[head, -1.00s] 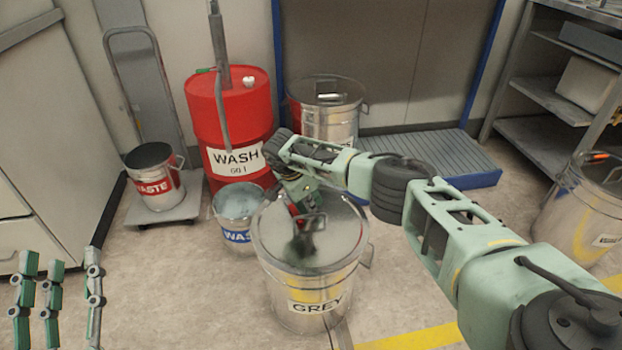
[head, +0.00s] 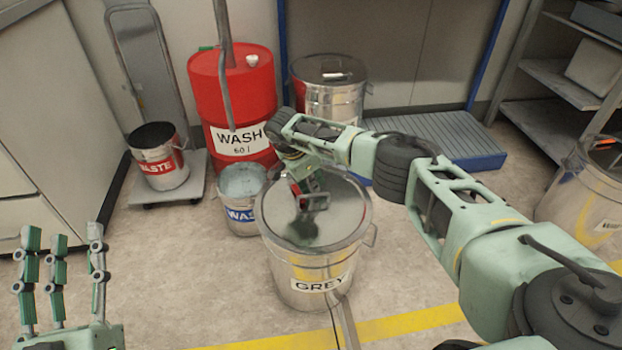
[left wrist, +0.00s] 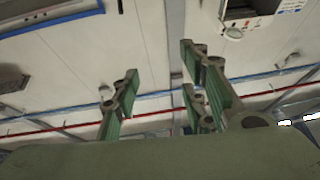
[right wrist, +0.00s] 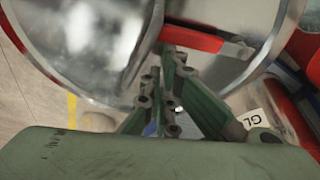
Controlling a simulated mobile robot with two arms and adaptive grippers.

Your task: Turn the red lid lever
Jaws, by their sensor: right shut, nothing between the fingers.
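The red lid lever (head: 296,192) is a small red bar over the shiny lid of the steel drum labelled GREY (head: 285,268), mostly hidden by my right gripper in the head view. In the right wrist view the red lever (right wrist: 203,40) crosses just beyond the fingertips, with a grey tip at its right end. My right gripper (head: 312,203) points down over the lid, its fingers closed together with nothing between them. Its fingertips (right wrist: 172,58) are at or very near the lever; contact cannot be told. My left gripper (head: 62,240) is open and empty at lower left, fingers pointing up; its wrist view (left wrist: 165,85) shows ceiling.
A wash bucket (head: 243,210) stands close left of the drum, with a red WASH drum (head: 235,85) and another steel drum (head: 330,100) behind. A waste bucket (head: 160,165) sits on a trolley. Shelves (head: 550,90) stand at right. The front left floor is clear.

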